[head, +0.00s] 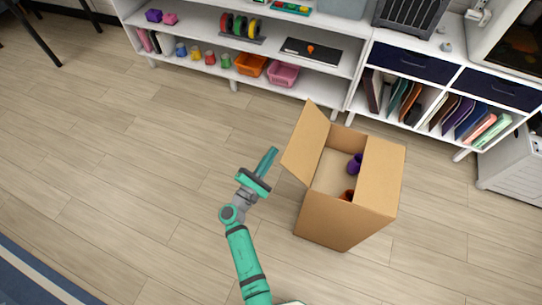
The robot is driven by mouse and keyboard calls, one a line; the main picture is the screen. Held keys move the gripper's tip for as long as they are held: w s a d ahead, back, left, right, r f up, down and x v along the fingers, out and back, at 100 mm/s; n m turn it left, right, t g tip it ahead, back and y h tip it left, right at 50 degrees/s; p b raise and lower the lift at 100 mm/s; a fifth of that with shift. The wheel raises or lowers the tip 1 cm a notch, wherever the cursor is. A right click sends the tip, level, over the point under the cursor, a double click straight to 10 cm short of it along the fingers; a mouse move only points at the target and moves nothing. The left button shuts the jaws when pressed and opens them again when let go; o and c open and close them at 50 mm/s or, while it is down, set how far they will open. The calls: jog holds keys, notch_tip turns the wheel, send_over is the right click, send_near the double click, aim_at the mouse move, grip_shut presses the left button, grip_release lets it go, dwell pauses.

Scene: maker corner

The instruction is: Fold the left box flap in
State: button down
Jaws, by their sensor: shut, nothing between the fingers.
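A cardboard box (345,222) stands on the floor right of centre in the head view. Its left flap (306,142) stands up and leans outward to the left. Its right flap (382,178) lies on the right side of the opening. Inside the box I see a purple item (355,164) and an orange-brown item (347,195), both partly hidden. My gripper (271,154) is on the teal arm, left of the box, with its fingers shut and empty. It is outside the left flap, with a small gap showing between them in the picture.
A white shelf unit (205,70) with toys and bins runs along the back. A white cabinet with dark drawers (412,62) and books stands behind the box at the right. Wooden floor (130,170) is clear to the left; a blue rug (30,280) lies bottom left.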

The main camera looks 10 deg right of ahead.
jog(key=w+d+r, duration=0.3)
jog(key=d+r, duration=0.1)
jog(key=d, duration=0.3)
jog(key=shift+w, duration=0.15)
jog(key=shift+r, duration=0.2)
